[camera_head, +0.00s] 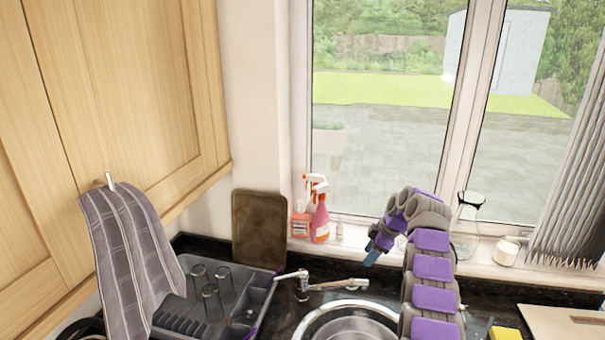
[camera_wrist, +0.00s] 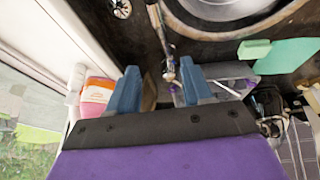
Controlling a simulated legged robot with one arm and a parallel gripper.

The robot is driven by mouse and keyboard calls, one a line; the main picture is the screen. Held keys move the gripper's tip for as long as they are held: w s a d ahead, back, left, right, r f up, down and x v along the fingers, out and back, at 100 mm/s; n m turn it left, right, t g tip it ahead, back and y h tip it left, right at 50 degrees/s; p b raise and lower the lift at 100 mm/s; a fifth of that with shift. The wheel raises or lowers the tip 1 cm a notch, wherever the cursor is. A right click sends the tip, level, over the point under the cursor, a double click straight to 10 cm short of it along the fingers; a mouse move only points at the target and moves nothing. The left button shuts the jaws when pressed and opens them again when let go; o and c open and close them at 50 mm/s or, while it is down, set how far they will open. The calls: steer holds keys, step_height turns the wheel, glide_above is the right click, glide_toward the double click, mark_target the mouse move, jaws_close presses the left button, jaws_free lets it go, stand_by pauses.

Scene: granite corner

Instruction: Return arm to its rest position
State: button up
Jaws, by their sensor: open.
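My grey and purple arm rises over the right side of the sink in the head view and bends over to the left. My gripper (camera_head: 372,256) hangs at its end with blue fingertips, pointing down above the counter near the window. In the wrist view, the two blue fingers of my gripper (camera_wrist: 158,90) stand apart with nothing held between them. The tap (camera_wrist: 165,45) shows beyond the gap. A pink and orange spray bottle (camera_wrist: 97,93) is to the left of the fingers.
The tap (camera_head: 310,286) stands behind the round sink (camera_head: 318,321). A grey dish rack (camera_head: 257,291) with several glasses is at left. Spray bottles (camera_head: 320,219) and a glass carafe (camera_head: 467,220) stand on the windowsill. A towel (camera_head: 128,245) hangs from the wooden cupboard (camera_head: 130,75).

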steer(key=s+a+r+m+g+h+b, duration=0.15)
steer(key=s+a+r+m, duration=0.35)
steer(key=s, duration=0.7)
steer(key=s+a+r+m+g+b, duration=0.1)
steer(key=s+a+r+m+b, duration=0.2)
steer(key=s+a+r, duration=0.55)
steer(key=s+f+m+b, duration=0.1)
steer(key=s+f, duration=0.3)
steer(key=s, duration=0.8)
steer(key=s+f+m+g+h+b, duration=0.1)
steer(key=s+f+m, duration=0.2)
steer(key=s, duration=1)
steer(key=s+f+m+h+b, duration=0.1)
steer(key=s+f, duration=0.5)
steer(key=s, duration=0.7)
steer(key=shift+s+a+m+b, duration=0.2)
steer(key=shift+a+m+b, duration=0.1)
steer(key=shift+m, duration=0.4)
steer(key=shift+g+h, duration=0.25)
